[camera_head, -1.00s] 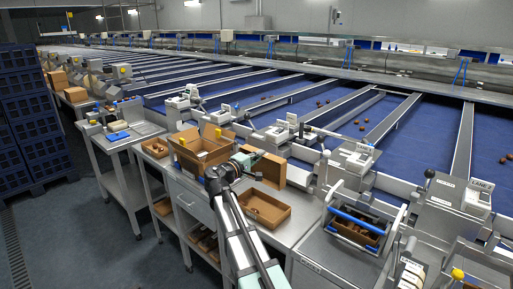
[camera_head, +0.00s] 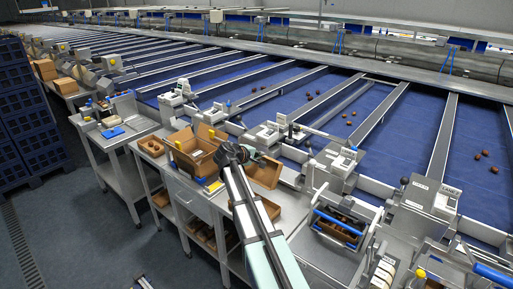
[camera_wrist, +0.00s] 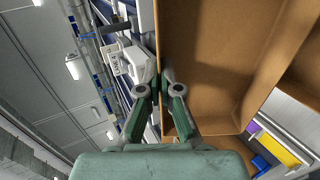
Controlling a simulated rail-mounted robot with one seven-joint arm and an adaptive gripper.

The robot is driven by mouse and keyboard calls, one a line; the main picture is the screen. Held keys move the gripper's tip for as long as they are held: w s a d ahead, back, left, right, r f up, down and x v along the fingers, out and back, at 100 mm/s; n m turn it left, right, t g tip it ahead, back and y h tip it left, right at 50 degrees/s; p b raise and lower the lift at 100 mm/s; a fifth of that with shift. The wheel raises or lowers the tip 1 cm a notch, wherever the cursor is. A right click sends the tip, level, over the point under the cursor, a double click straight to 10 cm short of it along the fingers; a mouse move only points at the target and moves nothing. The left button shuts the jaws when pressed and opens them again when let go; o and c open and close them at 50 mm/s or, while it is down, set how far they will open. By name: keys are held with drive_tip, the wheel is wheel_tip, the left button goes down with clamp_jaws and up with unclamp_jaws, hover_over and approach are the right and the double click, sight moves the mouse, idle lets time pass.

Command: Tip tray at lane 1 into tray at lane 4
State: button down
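My gripper (camera_wrist: 160,85) has one finger on each side of a brown cardboard tray's wall (camera_wrist: 210,60) and is shut on it. In the wrist view the tray fills the upper right, steeply tilted, and its visible inside looks empty. In the head view my gripper (camera_head: 252,156) is at this tilted tray (camera_head: 266,172), above the bench. A second brown tray (camera_head: 272,208) lies on the bench, partly hidden behind my arm. An open brown carton (camera_head: 186,147) stands to the left of my gripper.
The steel bench (camera_head: 292,212) is narrow and crowded. Lane machines (camera_head: 330,165) stand close behind it. A tote with a blue handle (camera_head: 340,225) is at the right. Blue belts (camera_head: 400,150) carry a few dates. A blue crate stack (camera_head: 30,125) stands at far left.

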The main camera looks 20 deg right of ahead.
drive_tip(key=shift+w+d+r+g+y+p, duration=0.2)
drive_tip(key=shift+d+y+p, duration=0.15)
drive_tip(key=shift+p, duration=0.3)
drive_tip(key=shift+w+d+r+g+y+p, duration=0.15)
drive_tip(key=shift+d+y+p, duration=0.2)
drive_tip(key=shift+p, duration=0.25)
drive_tip(key=w+d+f+g+y, duration=0.2)
drive_tip(key=d+f+g+y, duration=0.2)
drive_tip(key=y, duration=0.5)
drive_tip(key=shift+d+f+g+y, duration=0.2)
drive_tip(key=shift+f+g+y, duration=0.15)
drive_tip(key=shift+f+y, duration=0.1)
